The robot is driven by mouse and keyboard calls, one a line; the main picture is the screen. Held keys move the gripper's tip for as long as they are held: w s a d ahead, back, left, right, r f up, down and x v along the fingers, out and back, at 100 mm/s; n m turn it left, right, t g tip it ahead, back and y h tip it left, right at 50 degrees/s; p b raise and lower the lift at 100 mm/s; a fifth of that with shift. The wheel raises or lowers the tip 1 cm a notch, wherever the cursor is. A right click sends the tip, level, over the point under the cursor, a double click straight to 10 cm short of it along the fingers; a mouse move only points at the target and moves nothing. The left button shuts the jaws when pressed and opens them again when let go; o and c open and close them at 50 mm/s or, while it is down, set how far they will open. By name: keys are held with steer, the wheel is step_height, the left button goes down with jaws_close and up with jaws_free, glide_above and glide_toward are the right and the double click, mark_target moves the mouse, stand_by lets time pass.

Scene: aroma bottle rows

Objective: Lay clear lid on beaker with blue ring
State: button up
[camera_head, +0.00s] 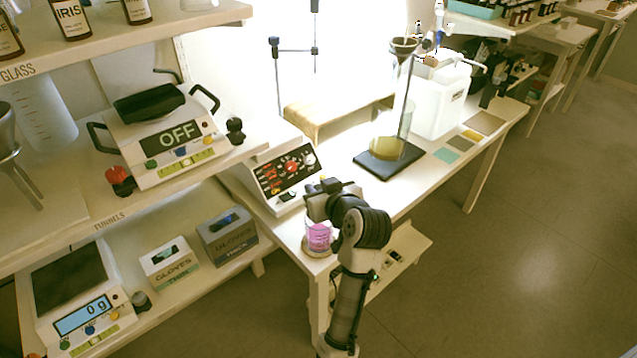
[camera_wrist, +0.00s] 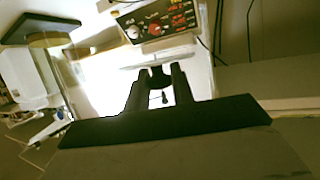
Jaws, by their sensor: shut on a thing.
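My gripper (camera_wrist: 158,80) is shut on a small dark knob between its fingertips in the wrist view. A thin pale plate, seen nearly edge-on just beyond the fingertips, looks like the clear lid (camera_wrist: 135,67). In the head view my gripper is over the front end of the white bench, partly hidden by my wrist. A beaker with pink-purple contents (camera_head: 319,238) stands on a round base close beside and below it. I cannot make out a blue ring on the beaker, and the lid does not show clearly in the head view.
A control box (camera_head: 287,177) with a red-lit panel stands just behind the beaker; it also shows in the wrist view (camera_wrist: 160,20). A glass column on a dark base (camera_head: 375,168) and a white canister (camera_head: 440,98) stand farther along.

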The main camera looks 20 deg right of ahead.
steer(key=shift+s, duration=0.1)
steer(key=shift+a+r+p, duration=0.1)
steer(key=shift+r+p, duration=0.2)
steer(key=shift+p, duration=1.5)
steer(key=shift+f, duration=0.65)
step_height(320, 180, down, 6)
steer(key=b, duration=0.5)
steer(key=shift+b, duration=0.3)
steer(key=o, duration=1)
steer(key=shift+o, duration=0.2)
